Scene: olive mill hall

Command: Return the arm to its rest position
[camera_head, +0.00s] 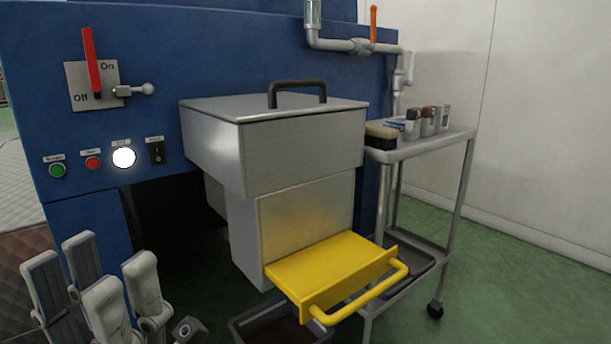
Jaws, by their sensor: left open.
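My left gripper (97,284) is at the lower left of the head view, with its pale grey fingers pointing up. It is open, with nothing visible between the fingers. It is in front of the blue machine (250,55), below the control buttons, and appears apart from the panel. The rest of my left arm is mostly out of the picture. My right gripper does not show.
A metal hopper (300,150) with a closed lid (225,106) juts from the machine, right of my gripper. A yellow handled flap (335,268) sticks out below it, above a dark bin (245,332). A wheeled trolley (430,148) stands right. Green floor (520,285) is clear further right.

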